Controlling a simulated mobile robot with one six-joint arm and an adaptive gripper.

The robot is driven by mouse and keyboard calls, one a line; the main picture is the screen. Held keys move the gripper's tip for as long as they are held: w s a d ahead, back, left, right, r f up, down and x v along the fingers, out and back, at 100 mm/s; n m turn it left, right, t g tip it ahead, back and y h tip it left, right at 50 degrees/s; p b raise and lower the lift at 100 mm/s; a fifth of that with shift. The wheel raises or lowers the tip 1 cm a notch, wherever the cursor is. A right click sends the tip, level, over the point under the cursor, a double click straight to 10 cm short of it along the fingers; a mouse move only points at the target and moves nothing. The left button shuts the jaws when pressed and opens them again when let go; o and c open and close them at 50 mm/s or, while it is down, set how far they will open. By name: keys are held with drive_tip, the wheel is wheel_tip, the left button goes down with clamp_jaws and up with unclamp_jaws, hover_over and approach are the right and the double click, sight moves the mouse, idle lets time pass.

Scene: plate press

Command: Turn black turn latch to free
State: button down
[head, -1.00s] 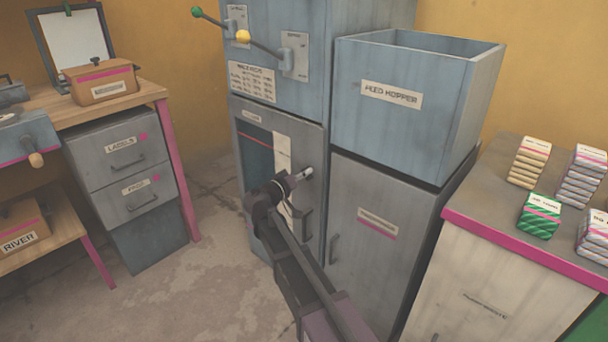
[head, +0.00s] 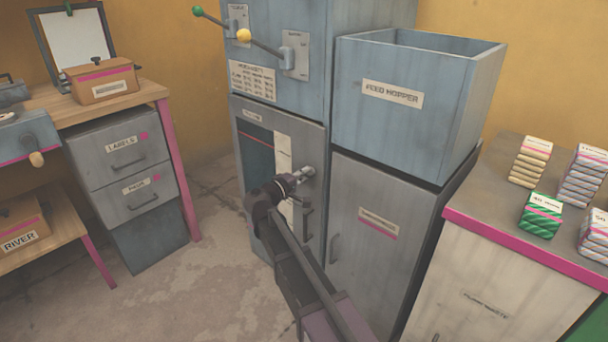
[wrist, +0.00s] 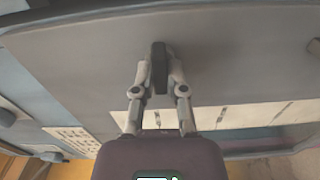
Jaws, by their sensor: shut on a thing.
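The black turn latch (wrist: 159,66) sits on the grey cabinet door (wrist: 225,55). In the wrist view it is a dark upright bar between my two fingertips. My gripper (wrist: 160,78) is shut on it, with one finger on each side. In the head view my gripper (head: 304,175) is at the right edge of the same door, above the door's dark handle. The latch is too small and too covered by my fingers there to tell its angle.
A grey-blue feed hopper (head: 420,112) stands on the cabinet to the right. A lever with a yellow knob (head: 243,36) is above the door. A counter with several stacked packs (head: 541,216) is at right, a drawer unit (head: 128,170) at left. The floor (head: 200,295) between is clear.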

drive_tip(key=shift+w+n, duration=0.15)
drive_tip(key=shift+n, duration=0.15)
drive_tip(key=c, duration=0.7)
unclamp_jaws()
drive_tip(key=shift+v, duration=6)
